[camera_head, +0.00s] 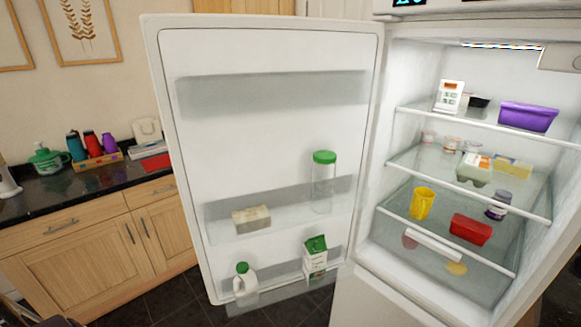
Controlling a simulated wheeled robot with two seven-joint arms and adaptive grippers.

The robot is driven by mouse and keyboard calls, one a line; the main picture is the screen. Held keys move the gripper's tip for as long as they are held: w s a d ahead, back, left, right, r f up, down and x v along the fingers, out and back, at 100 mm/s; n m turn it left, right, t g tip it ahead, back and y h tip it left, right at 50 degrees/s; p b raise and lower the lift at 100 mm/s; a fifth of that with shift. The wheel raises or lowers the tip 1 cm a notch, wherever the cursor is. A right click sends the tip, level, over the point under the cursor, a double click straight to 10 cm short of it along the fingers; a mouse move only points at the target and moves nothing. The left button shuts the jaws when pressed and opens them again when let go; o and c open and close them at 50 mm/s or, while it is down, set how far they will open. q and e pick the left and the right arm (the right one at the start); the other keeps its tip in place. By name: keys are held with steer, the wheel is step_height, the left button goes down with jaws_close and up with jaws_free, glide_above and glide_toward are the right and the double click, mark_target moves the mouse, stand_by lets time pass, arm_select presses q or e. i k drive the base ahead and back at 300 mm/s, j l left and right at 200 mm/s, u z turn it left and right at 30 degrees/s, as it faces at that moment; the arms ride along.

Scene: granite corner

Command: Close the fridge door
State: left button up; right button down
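The fridge door (270,135) stands wide open, swung out to the left with its inner side facing me. Its door shelves hold a green-lidded clear jar (323,182), a beige block (251,219), a green-capped white jug (245,280) and a green-topped carton (315,257). The fridge body (391,120) is at the right, its lit interior exposed. On its shelves are a purple tub (527,117), an egg carton (474,168), a yellow cup (422,203) and a red tub (470,229). Neither of my grippers is in view.
A dark counter (85,190) over wooden cabinets (100,259) runs along the left wall. Dark floor tiles (180,312) show below the door.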

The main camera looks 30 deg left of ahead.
mark_target(246, 103)
steer(key=k+j+z, duration=0.15)
steer(key=j, duration=0.25)
steer(key=j+z, duration=0.15)
steer(key=j, duration=0.3)
steer(key=k+j+z, duration=0.1)
steer(key=j, duration=0.3)
steer(key=j+z, duration=0.1)
steer(key=j, duration=0.25)
steer(key=k+j+z, duration=0.15)
steer(key=j, duration=0.2)
steer(key=k+j+z, duration=0.1)
steer(key=j, duration=0.25)
steer(key=j+z, duration=0.4)
steer(key=j, duration=0.75)
steer(key=i+j+z, duration=0.25)
steer(key=j, duration=0.4)
steer(key=j+z, duration=0.25)
steer(key=j, duration=0.4)
